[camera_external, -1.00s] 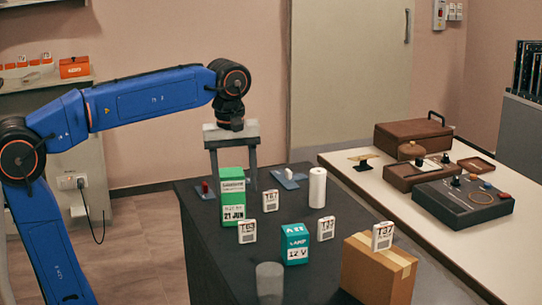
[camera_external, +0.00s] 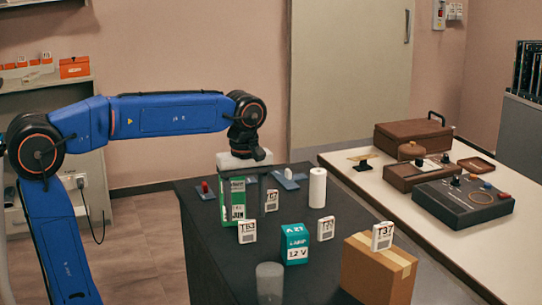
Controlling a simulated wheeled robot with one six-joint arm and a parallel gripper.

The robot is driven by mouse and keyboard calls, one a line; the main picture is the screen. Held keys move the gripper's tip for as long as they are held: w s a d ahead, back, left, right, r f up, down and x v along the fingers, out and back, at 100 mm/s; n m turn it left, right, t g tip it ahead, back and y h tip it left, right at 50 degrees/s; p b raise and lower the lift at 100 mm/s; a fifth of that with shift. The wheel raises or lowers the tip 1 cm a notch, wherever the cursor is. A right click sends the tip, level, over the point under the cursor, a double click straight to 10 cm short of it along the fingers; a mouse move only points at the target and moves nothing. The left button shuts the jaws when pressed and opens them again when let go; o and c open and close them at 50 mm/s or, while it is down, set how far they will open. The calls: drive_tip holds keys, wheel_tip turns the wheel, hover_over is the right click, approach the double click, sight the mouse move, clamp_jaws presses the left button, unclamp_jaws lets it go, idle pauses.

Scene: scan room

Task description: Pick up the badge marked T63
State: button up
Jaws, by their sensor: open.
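The badge marked T63 (camera_external: 247,232) is a small white upright card with a dark code below its marking. It stands on the dark table in front of the green box (camera_external: 231,215). My gripper (camera_external: 239,196) is open and empty, with its white body above the far left part of the table. Its dark fingers reach down in front of the green box and hide parts of it. The fingers are above and behind the T63 badge, apart from it. Similar badges are T67 (camera_external: 271,201), one with an unclear marking (camera_external: 326,229), and T37 (camera_external: 382,237).
A teal box (camera_external: 295,245), a white roll (camera_external: 317,188) and a translucent cylinder (camera_external: 269,283) stand near the badges. The T37 badge stands on a cardboard box (camera_external: 375,272). A pale side table (camera_external: 445,245) at right holds cases and a control box.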

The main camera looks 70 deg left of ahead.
sight(247, 221)
drive_tip(key=shift+w+a+f, duration=0.1)
drive_tip(key=shift+w+f, duration=0.05)
drive_tip(key=shift+f, duration=1.5)
drive_tip(key=shift+w+a+f, duration=0.1)
drive_tip(key=shift+f, duration=1.55)
drive_tip(key=c, duration=1.1)
